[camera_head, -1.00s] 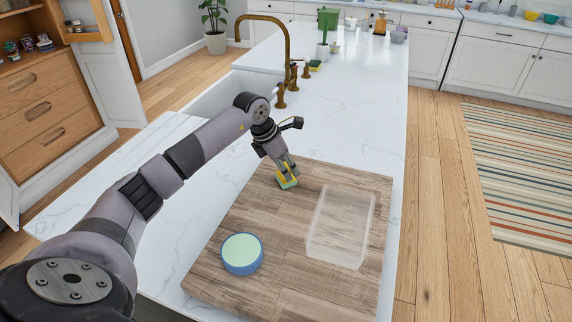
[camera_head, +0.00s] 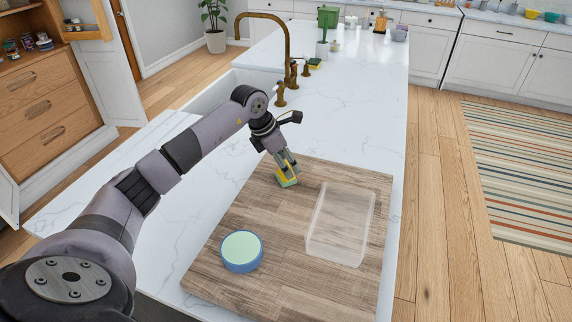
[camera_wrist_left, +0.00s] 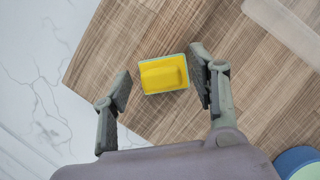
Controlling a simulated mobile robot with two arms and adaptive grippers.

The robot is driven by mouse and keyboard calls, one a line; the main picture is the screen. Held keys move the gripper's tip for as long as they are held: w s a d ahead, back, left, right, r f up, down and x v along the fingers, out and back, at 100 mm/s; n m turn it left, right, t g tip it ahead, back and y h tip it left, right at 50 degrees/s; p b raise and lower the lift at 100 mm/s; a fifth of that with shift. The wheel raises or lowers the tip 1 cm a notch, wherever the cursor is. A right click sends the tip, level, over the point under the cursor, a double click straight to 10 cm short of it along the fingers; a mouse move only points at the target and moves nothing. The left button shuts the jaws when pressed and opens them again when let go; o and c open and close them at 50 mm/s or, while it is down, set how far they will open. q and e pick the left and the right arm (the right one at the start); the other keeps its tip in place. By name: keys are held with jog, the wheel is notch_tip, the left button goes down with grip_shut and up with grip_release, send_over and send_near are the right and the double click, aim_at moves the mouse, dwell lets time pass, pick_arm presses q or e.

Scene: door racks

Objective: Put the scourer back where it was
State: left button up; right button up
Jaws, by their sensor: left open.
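The scourer (camera_head: 287,180), a yellow block with a green edge, is at the far end of the wooden board (camera_head: 255,200). It also shows in the left wrist view (camera_wrist_left: 163,74), yellow side towards the camera. My left gripper (camera_head: 284,170) is directly over it, pointing down. In the left wrist view the left gripper's fingers (camera_wrist_left: 160,90) are apart, on either side of the scourer. My right gripper is out of view.
A clear plastic box (camera_head: 341,225) and a round blue tub with a pale green top (camera_head: 242,252) stand on the board. A brass faucet (camera_head: 288,50) and the sink (camera_head: 225,92) are behind. Another small green-yellow sponge (camera_head: 314,64) lies near the faucet.

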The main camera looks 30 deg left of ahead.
pick_arm(q)
jog(key=b+v, duration=0.3)
jog(key=v, duration=0.8)
